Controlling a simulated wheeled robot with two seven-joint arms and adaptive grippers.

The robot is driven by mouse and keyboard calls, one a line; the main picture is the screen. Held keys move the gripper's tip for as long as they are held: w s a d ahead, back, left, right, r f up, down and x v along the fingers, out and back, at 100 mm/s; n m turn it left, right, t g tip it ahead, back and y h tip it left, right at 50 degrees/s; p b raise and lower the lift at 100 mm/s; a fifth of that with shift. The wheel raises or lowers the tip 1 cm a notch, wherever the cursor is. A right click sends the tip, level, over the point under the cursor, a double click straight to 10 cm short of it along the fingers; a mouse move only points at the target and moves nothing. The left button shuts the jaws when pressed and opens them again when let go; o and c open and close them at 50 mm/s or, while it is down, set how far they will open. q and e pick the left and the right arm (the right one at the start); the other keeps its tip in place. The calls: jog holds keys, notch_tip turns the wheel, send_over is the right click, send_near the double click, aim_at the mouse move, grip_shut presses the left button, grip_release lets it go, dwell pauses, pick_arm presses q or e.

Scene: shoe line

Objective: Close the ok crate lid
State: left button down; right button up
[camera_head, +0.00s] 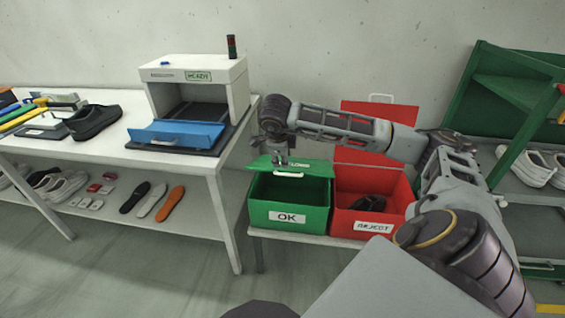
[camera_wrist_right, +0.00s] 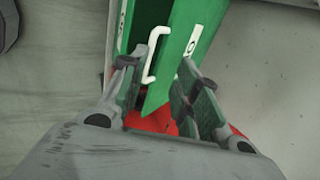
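The green OK crate (camera_head: 310,219) stands on a low stand, with a white OK label on its front. Its green lid (camera_head: 315,169) is tilted part-way down over the crate, and the dark inside shows beneath its front edge. The lid's white handle (camera_head: 288,175) is at that edge. My right gripper (camera_head: 280,161) is at the lid, just above the handle. In the right wrist view the fingers (camera_wrist_right: 160,76) are apart, with the white handle (camera_wrist_right: 149,60) showing in the gap. Whether they touch the lid cannot be told. My left gripper is out of view.
The red reject crate (camera_head: 345,222) stands right beside the OK crate, its red lid (camera_head: 395,112) raised, a dark shoe inside. A white table (camera_head: 115,150) with a scanner box (camera_head: 170,72) is left. A green rack (camera_head: 490,115) with shoes is right.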

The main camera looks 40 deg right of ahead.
jog(key=shift+v, duration=2.65)
jog(key=shift+c, duration=0.5)
